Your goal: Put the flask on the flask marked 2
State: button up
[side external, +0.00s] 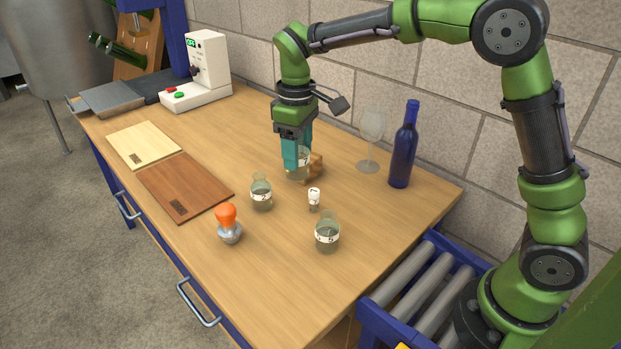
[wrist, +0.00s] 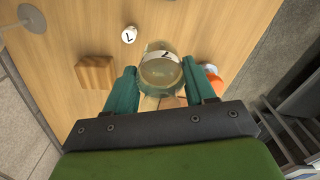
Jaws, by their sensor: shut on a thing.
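My gripper (side external: 297,165) points down and is shut on a clear greenish flask (side external: 304,160), partly hidden by the teal fingers. In the wrist view the held flask (wrist: 160,75) sits between my fingers, with a white label whose mark I cannot read surely. I cannot tell whether its base touches the table. A second flask (side external: 261,192) stands upright to the left and nearer the camera, with a white label. A third labelled flask (side external: 327,232) stands upright nearer the front. Their marks are too small to read surely.
A white-capped vial (side external: 314,198) stands between the flasks. A wooden block (side external: 315,166) is close beside my gripper. A wine glass (side external: 371,130) and blue bottle (side external: 405,150) stand by the wall. An orange-topped object (side external: 228,222) stands at the front; two boards (side external: 184,186) lie left.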

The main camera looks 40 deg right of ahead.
jog(key=shift+w+a+f, duration=0.3)
jog(key=shift+w+f, duration=0.45)
jog(key=shift+w, duration=1.1)
jog(key=shift+w+a+f, duration=0.35)
jog(key=shift+w+f, duration=0.45)
jog(key=shift+w, duration=1.1)
jog(key=shift+w+a+f, duration=0.3)
jog(key=shift+w+f, duration=0.45)
jog(key=shift+w, duration=1.1)
jog(key=shift+f, duration=0.15)
jog(key=o, duration=1.1)
jog(key=shift+f, duration=0.1)
jog(key=shift+o, duration=0.2)
